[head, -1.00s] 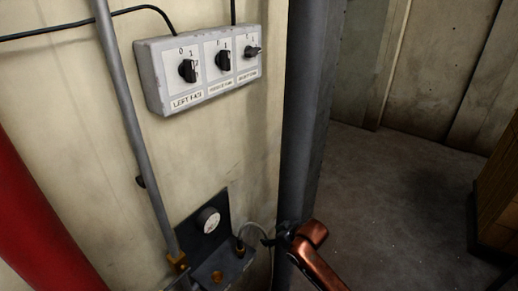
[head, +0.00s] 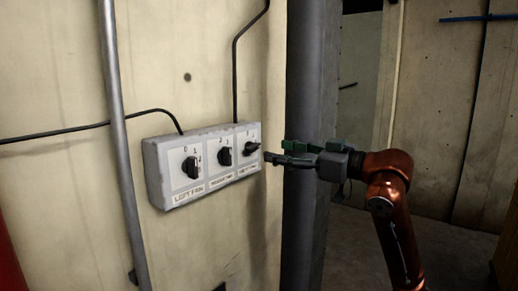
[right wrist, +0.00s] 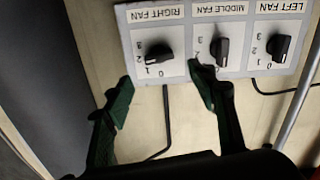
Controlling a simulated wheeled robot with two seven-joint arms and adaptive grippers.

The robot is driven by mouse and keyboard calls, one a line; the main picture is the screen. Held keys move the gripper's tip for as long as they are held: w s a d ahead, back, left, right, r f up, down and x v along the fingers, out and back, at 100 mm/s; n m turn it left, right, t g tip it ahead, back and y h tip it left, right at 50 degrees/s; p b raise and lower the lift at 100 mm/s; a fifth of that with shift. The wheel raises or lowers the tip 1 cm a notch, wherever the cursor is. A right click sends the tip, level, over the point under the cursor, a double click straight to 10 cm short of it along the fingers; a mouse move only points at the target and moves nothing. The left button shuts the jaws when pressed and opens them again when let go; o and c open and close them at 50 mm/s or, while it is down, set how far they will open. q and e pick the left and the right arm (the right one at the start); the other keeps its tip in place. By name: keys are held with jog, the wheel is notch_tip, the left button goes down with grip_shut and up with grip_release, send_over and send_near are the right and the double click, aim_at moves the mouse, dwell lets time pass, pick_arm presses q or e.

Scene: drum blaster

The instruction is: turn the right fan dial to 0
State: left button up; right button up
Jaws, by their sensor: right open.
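The right fan dial (head: 252,147) is the rightmost black knob on the grey control box (head: 157,176). It shows in the right wrist view (right wrist: 158,53) under an upside-down RIGHT FAN label. Its handle lies nearly sideways, seemingly near the 2; the exact mark is hard to read. My right gripper (head: 278,152) is open and empty, just right of the box in the head view. In the right wrist view its green fingertips (right wrist: 162,80) are spread to either side of the dial, apparently short of it. My left gripper is not in view.
The middle fan dial (right wrist: 220,50) is close to one fingertip in the right wrist view. The left fan dial (head: 190,167) is farther off. A dark grey post (head: 305,90) stands right of the box. A grey pipe (head: 118,130) and black cables run nearby.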

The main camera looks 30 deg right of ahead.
aim_at(256, 147)
jog(key=p+x, duration=0.2)
jog(key=x, duration=0.5)
jog(key=shift+r, duration=0.1)
jog(key=shift+w+a, duration=0.1)
jog(key=shift+w, duration=0.3)
jog(key=shift+c, duration=0.2)
jog(key=c, duration=1.1)
